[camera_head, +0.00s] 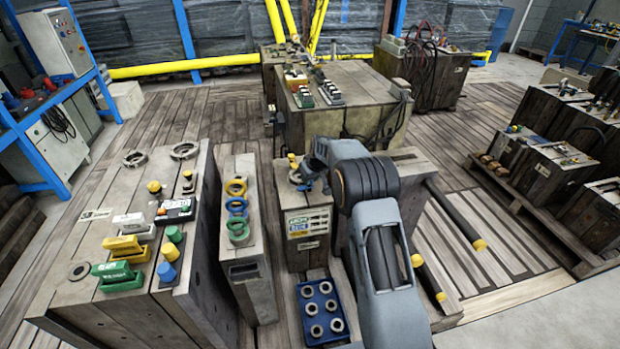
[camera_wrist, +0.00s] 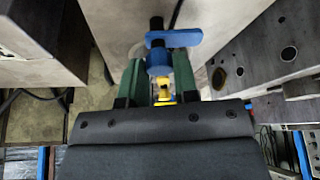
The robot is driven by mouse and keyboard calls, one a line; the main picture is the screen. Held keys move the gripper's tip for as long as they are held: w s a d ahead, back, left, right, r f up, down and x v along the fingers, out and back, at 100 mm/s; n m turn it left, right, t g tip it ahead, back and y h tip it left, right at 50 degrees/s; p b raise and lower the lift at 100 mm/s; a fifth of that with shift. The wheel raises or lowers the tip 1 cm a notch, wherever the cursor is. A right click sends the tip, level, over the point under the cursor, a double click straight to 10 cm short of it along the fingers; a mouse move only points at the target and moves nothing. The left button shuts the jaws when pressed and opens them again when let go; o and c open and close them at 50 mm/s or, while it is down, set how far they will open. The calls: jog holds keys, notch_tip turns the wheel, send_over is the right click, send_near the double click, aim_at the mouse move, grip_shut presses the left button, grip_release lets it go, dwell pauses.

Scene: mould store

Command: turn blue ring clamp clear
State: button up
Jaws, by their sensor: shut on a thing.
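The blue ring clamp (camera_wrist: 159,62) shows in the wrist view as a blue round body with a blue cross bar at its far end. My gripper (camera_wrist: 158,82) has its green fingers shut on this body, one at each side. A yellow part (camera_wrist: 164,92) sits between the fingers, nearer the palm. In the head view my gripper (camera_head: 306,176) is low over the top of the middle block (camera_head: 318,252), and my arm hides much of the clamp. A yellow knob (camera_head: 292,158) stands just beside it.
A narrow block (camera_head: 245,270) to the left carries yellow, blue and green rings (camera_head: 237,208). A larger block further left holds coloured handles (camera_head: 118,272). A blue tray (camera_head: 322,312) of metal rings lies in front. Dark bars with yellow ends (camera_head: 455,215) lie to the right.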

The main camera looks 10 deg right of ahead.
jog(key=o, duration=0.9)
jog(key=p+v, duration=0.2)
jog(key=v, duration=1.1)
jog(key=shift+s+r+p, duration=0.2)
jog(key=shift+r+p, duration=0.1)
jog(key=shift+r, duration=0.05)
